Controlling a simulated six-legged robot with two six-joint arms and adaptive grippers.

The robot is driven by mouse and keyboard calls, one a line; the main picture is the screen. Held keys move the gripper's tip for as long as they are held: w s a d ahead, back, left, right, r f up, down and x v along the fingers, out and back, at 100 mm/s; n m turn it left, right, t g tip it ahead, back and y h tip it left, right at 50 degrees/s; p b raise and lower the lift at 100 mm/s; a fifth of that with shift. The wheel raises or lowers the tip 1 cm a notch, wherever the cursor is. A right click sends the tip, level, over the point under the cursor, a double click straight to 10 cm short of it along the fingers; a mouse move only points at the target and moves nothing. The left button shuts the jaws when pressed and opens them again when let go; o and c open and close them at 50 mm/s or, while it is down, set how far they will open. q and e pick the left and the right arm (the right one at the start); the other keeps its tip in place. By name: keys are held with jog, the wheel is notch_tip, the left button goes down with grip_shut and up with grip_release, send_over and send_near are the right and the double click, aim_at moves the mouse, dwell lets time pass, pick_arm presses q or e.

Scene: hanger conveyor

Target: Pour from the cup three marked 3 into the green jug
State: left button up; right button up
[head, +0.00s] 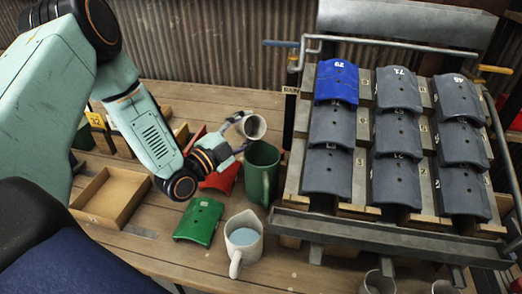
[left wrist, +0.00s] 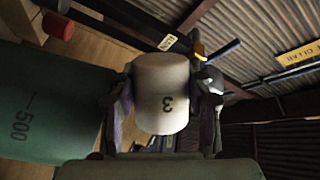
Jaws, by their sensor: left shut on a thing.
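My left gripper (head: 233,146) is shut on a pale cup (head: 254,126) and holds it raised just above and to the left of the green jug. In the left wrist view the cup (left wrist: 163,95) shows a dark 3 between the fingers of my gripper (left wrist: 166,118). In the head view the cup is tilted with its mouth toward the camera. The green jug (head: 262,178) stands upright on the wooden table. In the left wrist view its side (left wrist: 50,110) shows a 500 mark. The inside of the jug is mostly hidden. My right gripper is out of view.
A pale jug with bluish liquid (head: 243,238) stands in front of the green jug. An open wooden box (head: 111,198) sits at left. A metal rack (head: 372,225) with blue and grey tiles stands at right.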

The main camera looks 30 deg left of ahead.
pick_arm(q)
jog(key=shift+s+d+f+g, duration=0.15)
jog(key=shift+f, duration=0.25)
jog(key=shift+s+d+f+g, duration=0.1)
jog(key=shift+d+f+g, duration=0.05)
jog(key=shift+f, duration=0.2)
jog(key=shift+d+r+n+p, duration=0.1)
jog(key=shift+r+n+p, duration=0.05)
jog(key=shift+n+p, duration=0.5)
jog(key=n+g+p, duration=0.1)
jog(key=n, duration=0.2)
jog(key=shift+w+d+p, duration=0.1)
jog(key=shift+w+p, duration=0.1)
jog(key=shift+p, duration=0.1)
jog(key=shift+s+r+n, duration=0.1)
jog(key=shift+n, duration=0.15)
jog(key=shift+r, duration=0.1)
jog(key=shift+d+r+n+g+p, duration=0.1)
jog(key=shift+r+n+g+p, duration=0.15)
jog(key=shift+n+p, duration=0.35)
jog(key=shift+r+n+g+p, duration=0.1)
jog(key=shift+n+g+p, duration=0.15)
jog(key=shift+n+p, duration=0.3)
jog(key=shift+s+d+r+n+g+p, duration=0.15)
jog(key=shift+s+n+g+p, duration=0.2)
jog(key=shift+n, duration=0.6)
jog(key=shift+w, duration=0.15)
jog(key=shift+f, duration=0.2)
